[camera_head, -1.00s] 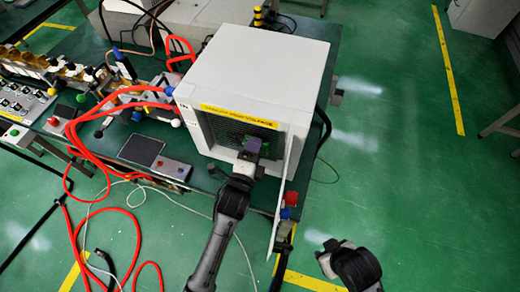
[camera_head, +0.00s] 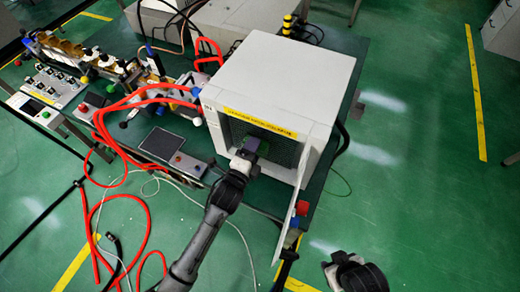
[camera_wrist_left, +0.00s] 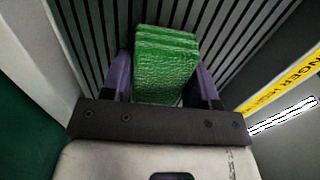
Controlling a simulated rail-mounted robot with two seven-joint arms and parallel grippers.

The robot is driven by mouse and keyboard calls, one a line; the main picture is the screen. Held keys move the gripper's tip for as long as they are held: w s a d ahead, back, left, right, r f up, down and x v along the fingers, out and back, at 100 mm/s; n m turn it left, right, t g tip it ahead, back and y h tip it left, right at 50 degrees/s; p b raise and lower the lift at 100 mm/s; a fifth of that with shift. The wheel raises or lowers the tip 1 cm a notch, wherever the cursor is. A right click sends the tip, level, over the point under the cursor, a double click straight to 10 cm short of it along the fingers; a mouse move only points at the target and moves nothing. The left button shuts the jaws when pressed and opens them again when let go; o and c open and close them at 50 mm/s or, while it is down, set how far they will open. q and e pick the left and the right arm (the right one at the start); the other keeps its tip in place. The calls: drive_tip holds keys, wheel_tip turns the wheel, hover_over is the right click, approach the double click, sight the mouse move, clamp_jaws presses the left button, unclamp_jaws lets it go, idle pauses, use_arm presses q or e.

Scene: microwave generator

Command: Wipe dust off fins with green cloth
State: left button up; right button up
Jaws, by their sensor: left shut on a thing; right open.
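The green cloth (camera_wrist_left: 165,62) is a folded, textured block held between the two purple fingers of my left gripper (camera_wrist_left: 164,84) in the left wrist view. In the head view, the left gripper (camera_head: 249,150) is at the open front of the white box, left of the middle of the opening; the cloth is mostly hidden there. The dark vertical fins (camera_wrist_left: 218,32) stand right behind the cloth. I cannot tell if the cloth touches them. My right gripper (camera_head: 346,272) is at the bottom right, away from the box, with its fingers hard to make out.
The white microwave generator box (camera_head: 285,75) stands on a dark green table, with a yellow label (camera_head: 259,123) above the opening. Its open door (camera_head: 290,215) juts forward on the right. Red hoses (camera_head: 100,150) and a control panel (camera_head: 40,105) lie to the left.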

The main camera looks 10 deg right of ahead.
sight(281, 148)
use_arm(q)
drive_tip(key=shift+w+a+r+p, duration=0.3)
drive_tip(key=shift+w+a+p, duration=0.1)
drive_tip(key=shift+a, duration=0.2)
drive_tip(key=shift+w+a+r+p, duration=0.35)
drive_tip(key=shift+w+a+p, duration=0.1)
drive_tip(key=shift+a, duration=0.15)
drive_tip(key=shift+w+a+r+p, duration=0.3)
drive_tip(key=shift+w+a+p, duration=0.1)
drive_tip(key=shift+a, duration=0.2)
drive_tip(key=shift+s+d+p, duration=0.15)
drive_tip(key=shift+s+d, duration=0.25)
drive_tip(key=shift+d, duration=0.25)
drive_tip(key=shift+s+d+p, duration=0.15)
drive_tip(key=shift+s+d, duration=0.25)
drive_tip(key=shift+d, duration=0.2)
drive_tip(key=shift+s+d, duration=0.35)
drive_tip(key=shift+d, duration=0.1)
drive_tip(key=shift+d, duration=0.1)
drive_tip(key=shift+s+d, duration=0.65)
drive_tip(key=shift+d, duration=0.2)
drive_tip(key=shift+s+d+f+p, duration=0.1)
drive_tip(key=shift+s+d, duration=0.45)
drive_tip(key=shift+d, duration=0.25)
drive_tip(key=shift+s+d+r+p, duration=0.1)
drive_tip(key=shift+s+d, duration=0.4)
drive_tip(key=shift+d, duration=0.3)
drive_tip(key=shift+s+d+f+p, duration=0.1)
drive_tip(key=shift+s+d, duration=0.45)
drive_tip(key=shift+d, duration=0.25)
